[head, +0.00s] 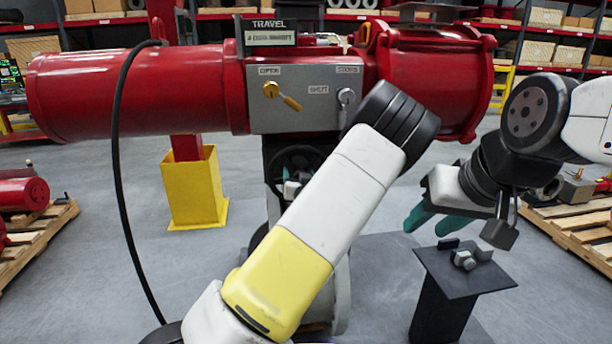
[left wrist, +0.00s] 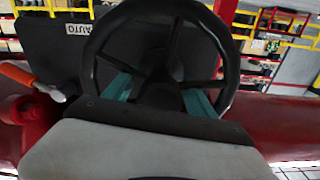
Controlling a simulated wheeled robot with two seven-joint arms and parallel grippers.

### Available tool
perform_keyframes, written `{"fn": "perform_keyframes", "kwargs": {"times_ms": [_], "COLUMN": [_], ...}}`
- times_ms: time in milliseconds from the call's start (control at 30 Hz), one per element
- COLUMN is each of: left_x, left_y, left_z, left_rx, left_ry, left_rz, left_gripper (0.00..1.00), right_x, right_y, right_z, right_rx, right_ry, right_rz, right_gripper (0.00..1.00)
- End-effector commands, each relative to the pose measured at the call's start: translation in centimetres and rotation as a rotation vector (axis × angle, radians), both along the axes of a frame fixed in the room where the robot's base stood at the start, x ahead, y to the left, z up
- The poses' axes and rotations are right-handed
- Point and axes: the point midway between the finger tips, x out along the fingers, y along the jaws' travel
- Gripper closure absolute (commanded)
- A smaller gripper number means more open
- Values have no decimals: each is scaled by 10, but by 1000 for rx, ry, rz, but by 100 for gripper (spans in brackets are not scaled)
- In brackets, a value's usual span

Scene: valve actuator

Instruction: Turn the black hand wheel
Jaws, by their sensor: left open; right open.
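The black hand wheel (left wrist: 88,50) fills the upper middle of the left wrist view, with its spokes and dark hub. In the head view the wheel (head: 277,160) is mostly hidden behind my left arm. My left gripper (left wrist: 156,93) is at the wheel, its two teal fingers apart and seen within the rim, one on each side of the hub. Whether they touch the spokes or rim I cannot tell. My right gripper (head: 430,218) is open and empty, above and left of a small dark stand (head: 460,280).
A red actuator (head: 160,92) with a grey panel (head: 295,80) spans the head view. A black cable (head: 118,180) hangs at the left. A metal part (head: 464,260) lies on the stand. An orange-handled lever (left wrist: 18,74) is left of the wheel.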

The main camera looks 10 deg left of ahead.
Motion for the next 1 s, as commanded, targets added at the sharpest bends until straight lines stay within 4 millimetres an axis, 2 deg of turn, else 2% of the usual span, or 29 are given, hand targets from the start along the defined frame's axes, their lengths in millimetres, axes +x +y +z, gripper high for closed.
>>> {"fn": "perform_keyframes", "kwargs": {"times_ms": [200,267,500,567,767,1000], "left_x": [0,0,0,0,0,0], "left_y": [0,0,0,0,0,0], "left_z": [0,0,0,0,0,0], "left_rx": [0,0,0,0,4,161], "left_ry": [1,1,1,1,2,47], "left_rz": [0,0,0,0,0,0], "left_gripper": [35,44,92,100,100,100], "right_x": [0,0,0,0,0,0], "right_y": [0,0,0,0,0,0], "right_z": [0,0,0,0,0,0], "right_rx": [0,0,0,0,0,0], "right_ry": [0,0,0,0,0,0], "right_rz": [0,0,0,0,0,0], "right_gripper": [59,59,59,59,59,59]}}
